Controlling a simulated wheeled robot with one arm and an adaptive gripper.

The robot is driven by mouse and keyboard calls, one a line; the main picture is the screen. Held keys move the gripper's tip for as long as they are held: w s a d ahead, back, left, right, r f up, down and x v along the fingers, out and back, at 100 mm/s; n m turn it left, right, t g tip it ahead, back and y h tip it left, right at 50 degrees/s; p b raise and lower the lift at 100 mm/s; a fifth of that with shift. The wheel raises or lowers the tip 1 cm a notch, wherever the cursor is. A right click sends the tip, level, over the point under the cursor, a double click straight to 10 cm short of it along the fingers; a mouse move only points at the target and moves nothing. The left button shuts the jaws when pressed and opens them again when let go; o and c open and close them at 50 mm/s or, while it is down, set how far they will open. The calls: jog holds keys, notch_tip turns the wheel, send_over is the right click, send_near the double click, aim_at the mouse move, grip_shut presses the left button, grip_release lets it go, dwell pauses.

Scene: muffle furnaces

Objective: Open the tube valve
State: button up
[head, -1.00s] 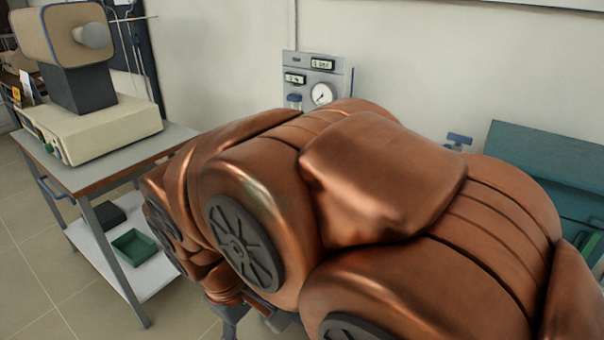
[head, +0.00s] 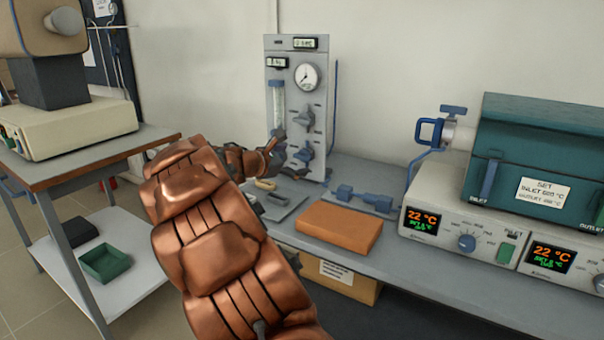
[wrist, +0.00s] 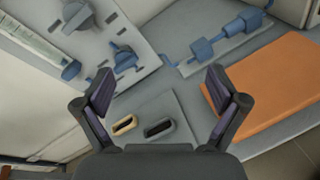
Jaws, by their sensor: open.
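Which part is the tube valve is not certain. The grey gas panel (head: 293,85) carries a grey knob (head: 304,119) and, lower, a blue knob (head: 304,154). In the wrist view the blue knob (wrist: 124,58) is ahead and left of centre. The teal tube furnace (head: 545,150) has a blue T-shaped handle (head: 453,110) at its left end. My gripper (wrist: 158,80) is open, with nothing between its fingers. It points at the area in front of the panel's foot, apart from the knobs. In the head view my arm partly hides it near the panel's lower left.
An orange block (head: 340,226) lies on the grey bench (head: 450,271) right of my arm. Blue fittings (head: 365,198) lie behind it. A small plate (wrist: 150,108) bears a yellow and a dark oval piece. A side table (head: 100,158) stands at left.

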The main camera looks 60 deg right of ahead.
aim_at(301, 159)
jog(key=w+d+f+n+t+h+b, duration=0.1)
jog(key=w+d+f+n+b, duration=0.1)
jog(key=d, duration=0.3)
jog(key=w+d+f+n+t+h+b, duration=0.1)
jog(key=w+d+f+n, duration=0.2)
jog(key=d, duration=0.3)
jog(key=w+d+f+n+t+b, duration=0.1)
jog(key=w+d+f+n+b, duration=0.1)
jog(key=w+d+f, duration=0.1)
jog(key=shift+w+d+f+n+h+b, duration=0.1)
jog(key=shift+w+d+n+h+b, duration=0.15)
jog(key=shift+d, duration=0.4)
jog(key=shift+w+d+f+n+h+b, duration=0.15)
jog(key=shift+w+d, duration=0.15)
jog(key=shift+d, duration=0.35)
jog(key=shift+d+r, duration=0.2)
jog(key=shift+d, duration=0.5)
jog(key=shift+c, duration=0.4)
jog(key=c, duration=1.1)
